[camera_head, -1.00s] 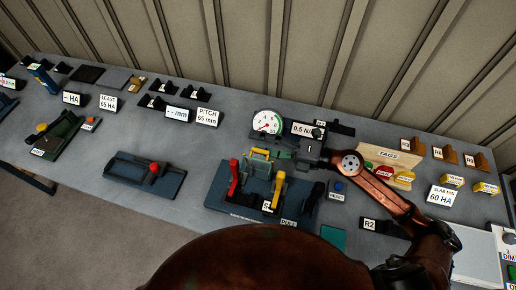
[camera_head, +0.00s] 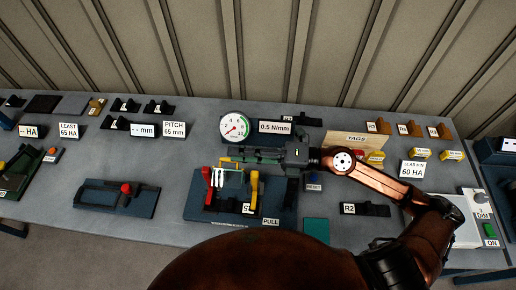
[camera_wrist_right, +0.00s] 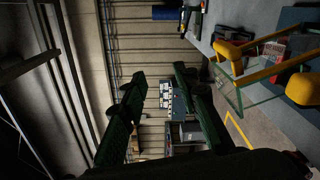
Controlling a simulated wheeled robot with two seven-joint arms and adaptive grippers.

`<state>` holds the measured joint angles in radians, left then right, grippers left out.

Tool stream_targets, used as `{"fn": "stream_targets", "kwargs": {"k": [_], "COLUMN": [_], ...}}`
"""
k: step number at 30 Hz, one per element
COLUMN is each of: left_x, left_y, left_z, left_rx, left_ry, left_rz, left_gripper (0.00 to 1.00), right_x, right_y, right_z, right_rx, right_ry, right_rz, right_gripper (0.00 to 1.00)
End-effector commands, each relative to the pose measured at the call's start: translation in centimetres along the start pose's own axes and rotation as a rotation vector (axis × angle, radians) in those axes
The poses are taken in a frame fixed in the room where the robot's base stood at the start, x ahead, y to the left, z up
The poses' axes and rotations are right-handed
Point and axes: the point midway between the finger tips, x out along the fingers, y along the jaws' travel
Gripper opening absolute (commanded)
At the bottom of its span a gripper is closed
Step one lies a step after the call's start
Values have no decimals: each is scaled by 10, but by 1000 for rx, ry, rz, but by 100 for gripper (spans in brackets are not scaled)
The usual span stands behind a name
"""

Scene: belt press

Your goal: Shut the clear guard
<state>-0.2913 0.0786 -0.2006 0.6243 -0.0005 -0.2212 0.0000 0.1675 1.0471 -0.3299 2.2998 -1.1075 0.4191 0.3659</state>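The belt press (camera_head: 205,208) stands on the bench in the head view, with a red post and a yellow post on its dark base. The clear guard shows in the right wrist view as a see-through panel (camera_wrist_right: 252,98) with yellow edging, at the right; its angle is hard to judge. In the head view its area is partly behind my right gripper. My right gripper (camera_head: 232,152) reaches in from the right, above the back of the press and in front of the gauge. Its two fingers (camera_wrist_right: 160,85) are apart with nothing between them. My left gripper is not in view.
The round gauge (camera_head: 234,127) and the 0.5 N/mm sign (camera_head: 274,128) stand behind the press. The tags board (camera_head: 357,142) and reset button (camera_head: 313,178) are to the right. A red-knobbed fixture (camera_head: 118,198) stands left, with bare bench between it and the press.

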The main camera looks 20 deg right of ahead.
Motion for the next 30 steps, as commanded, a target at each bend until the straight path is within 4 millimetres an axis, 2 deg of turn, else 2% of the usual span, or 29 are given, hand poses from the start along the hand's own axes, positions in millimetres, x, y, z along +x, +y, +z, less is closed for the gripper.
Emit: {"fn": "stream_targets", "kwargs": {"k": [5, 9, 11, 16, 18, 20, 25, 30], "left_x": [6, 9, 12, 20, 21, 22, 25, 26], "left_y": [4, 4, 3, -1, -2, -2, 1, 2], "left_z": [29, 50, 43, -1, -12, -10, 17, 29], "left_rx": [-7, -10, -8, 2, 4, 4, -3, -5], "left_ry": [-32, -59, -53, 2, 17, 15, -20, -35], "left_rz": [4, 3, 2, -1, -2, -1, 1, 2], "left_gripper": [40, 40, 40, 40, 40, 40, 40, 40], "right_x": [-2, -11, -16, -29, -33, -36, -48, -56], "right_y": [-16, -18, -18, -17, -17, -18, -19, -19], "right_z": [20, 22, 22, 17, 18, 19, 20, 19], "right_rx": [20, 22, 23, 18, 19, 22, 22, 21], "right_ry": [0, 1, 0, 2, 1, 0, 0, 2], "right_rz": [-9, -10, -10, -11, -12, -12, -12, -12], "right_gripper": [29, 29, 29, 29, 29, 29, 29, 29]}}
